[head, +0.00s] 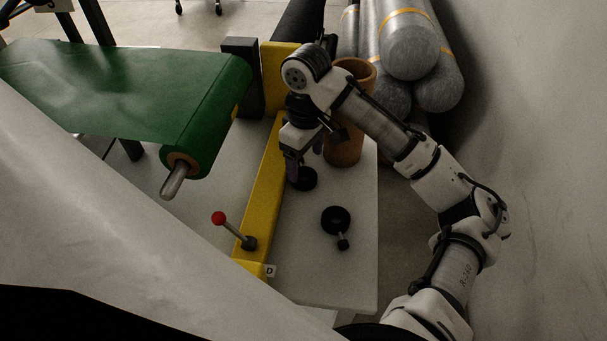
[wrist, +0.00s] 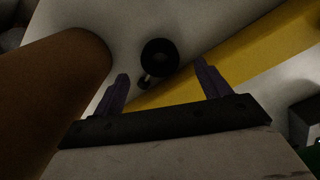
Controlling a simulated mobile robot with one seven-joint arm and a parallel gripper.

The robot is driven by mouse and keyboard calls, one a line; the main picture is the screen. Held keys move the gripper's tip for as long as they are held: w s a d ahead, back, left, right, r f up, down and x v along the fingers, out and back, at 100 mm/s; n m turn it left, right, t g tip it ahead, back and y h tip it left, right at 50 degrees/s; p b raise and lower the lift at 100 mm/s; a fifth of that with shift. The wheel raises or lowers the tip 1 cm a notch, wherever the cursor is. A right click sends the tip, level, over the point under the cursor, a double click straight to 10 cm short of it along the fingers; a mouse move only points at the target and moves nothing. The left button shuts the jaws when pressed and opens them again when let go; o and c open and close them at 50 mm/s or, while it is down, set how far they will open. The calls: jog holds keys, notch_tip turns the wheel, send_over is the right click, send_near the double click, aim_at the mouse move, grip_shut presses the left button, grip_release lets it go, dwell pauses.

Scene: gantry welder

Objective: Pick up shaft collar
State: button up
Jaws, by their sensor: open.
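A black ring-shaped collar with a small knob (head: 336,219) lies on the white table in the head view, in front of and to the right of my gripper. A second black round part (head: 306,180) lies beside the yellow beam, partly hidden by my gripper. My gripper (head: 293,177) is open, pointing down over this second part. In the wrist view a black ring with a small knob (wrist: 159,45) shows beyond and between the open fingers (wrist: 161,68), apart from them. I cannot tell for sure which of the two it is.
A brown cylinder (head: 346,150) stands close behind my gripper. The yellow beam (head: 262,200) runs along the table's left side, with a red-knobbed lever (head: 219,218). A green roller belt (head: 140,95) is at left. The front right of the white table (head: 350,280) is clear.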

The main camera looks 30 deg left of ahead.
aim_at(302, 167)
jog(key=f, duration=0.3)
jog(key=shift+a+f, duration=0.35)
jog(key=shift+a, duration=0.05)
jog(key=shift+f, duration=0.6)
jog(key=c, duration=1.1)
jog(key=shift+c, duration=0.3)
jog(key=shift+r, duration=0.2)
